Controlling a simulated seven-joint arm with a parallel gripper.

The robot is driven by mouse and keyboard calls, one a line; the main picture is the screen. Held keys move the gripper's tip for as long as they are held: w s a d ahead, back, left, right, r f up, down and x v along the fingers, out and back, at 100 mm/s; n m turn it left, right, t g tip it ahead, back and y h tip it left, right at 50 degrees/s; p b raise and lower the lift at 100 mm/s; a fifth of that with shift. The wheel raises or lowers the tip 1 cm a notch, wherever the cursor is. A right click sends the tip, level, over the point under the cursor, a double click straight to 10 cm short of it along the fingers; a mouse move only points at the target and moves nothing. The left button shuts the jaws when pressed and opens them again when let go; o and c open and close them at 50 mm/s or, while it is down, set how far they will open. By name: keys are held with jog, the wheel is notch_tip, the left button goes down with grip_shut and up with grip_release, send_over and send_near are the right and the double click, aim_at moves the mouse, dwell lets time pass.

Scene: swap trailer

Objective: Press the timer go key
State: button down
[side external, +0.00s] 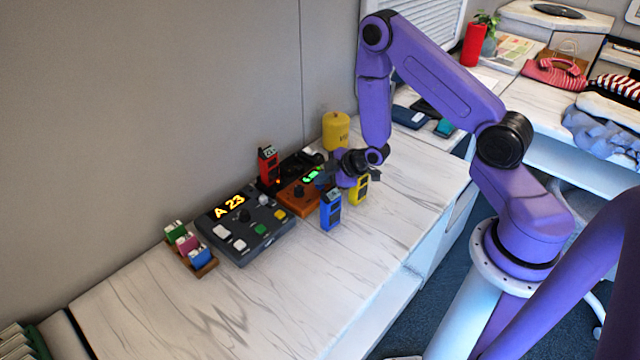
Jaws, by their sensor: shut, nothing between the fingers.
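An orange-brown box (291,197) with a small lit green display and a dark knob stands on the white marbled counter; it looks like the timer. A dark grey console (245,243) to its left has a lit "A 23" display and several white, green and yellow keys. No label marks a go key at this size. My gripper (328,174) is shut and empty, low over the counter at the right end of the orange-brown box. My gripper hides part of that end, and I cannot tell whether the fingertips touch it.
A blue handset (330,211) and a yellow one (359,189) stand close to my gripper. A red handset (268,166) and a yellow canister (336,131) stand near the wall. A rack of small coloured items (191,248) is at left. The counter's front is clear.

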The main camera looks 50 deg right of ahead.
aim_at(323, 187)
jog(key=shift+r, duration=0.95)
jog(key=shift+r, duration=2.5)
